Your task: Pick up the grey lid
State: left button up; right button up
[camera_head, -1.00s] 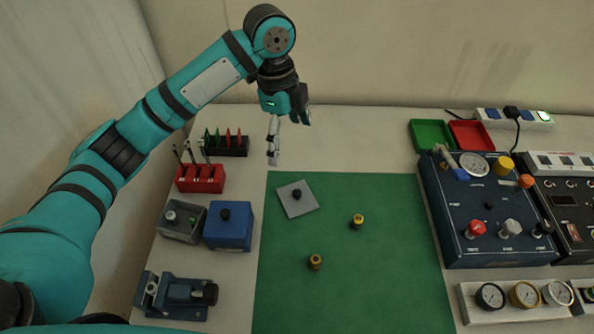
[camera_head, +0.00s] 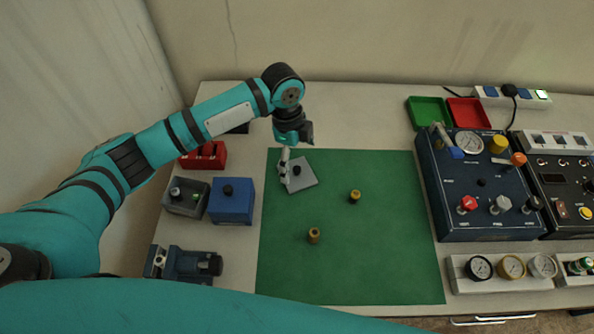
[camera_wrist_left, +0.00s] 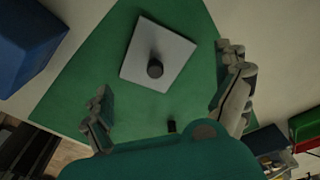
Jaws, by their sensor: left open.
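The grey lid (camera_head: 301,176) is a flat square plate with a dark round knob, lying on the green mat (camera_head: 350,270) near its far left corner. It also shows in the left wrist view (camera_wrist_left: 172,48), beyond the fingertips. My left gripper (camera_head: 287,178) is over the lid's left edge in the head view, pointing down. In the left wrist view its two fingers (camera_wrist_left: 165,85) are wide apart with nothing between them at the tips. The gap between gripper and lid is hard to judge. My right gripper is not in view.
A blue box (camera_head: 232,204) and a grey box (camera_head: 186,198) stand left of the mat. Two small brass fittings (camera_head: 355,196) (camera_head: 314,236) stand on the mat. A blue gauge panel (camera_head: 480,200) is on the right. The mat's front is clear.

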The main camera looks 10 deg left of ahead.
aim_at(297, 168)
pick_arm(q)
jog(key=shift+s+d+f+p, duration=0.1)
jog(key=shift+d+f+p, duration=0.05)
jog(key=shift+f, duration=0.75)
jog(key=shift+s+d+f+p, duration=0.1)
jog(key=shift+f+p, duration=0.05)
jog(key=shift+f, duration=0.75)
jog(key=shift+s, duration=0.1)
grip_shut()
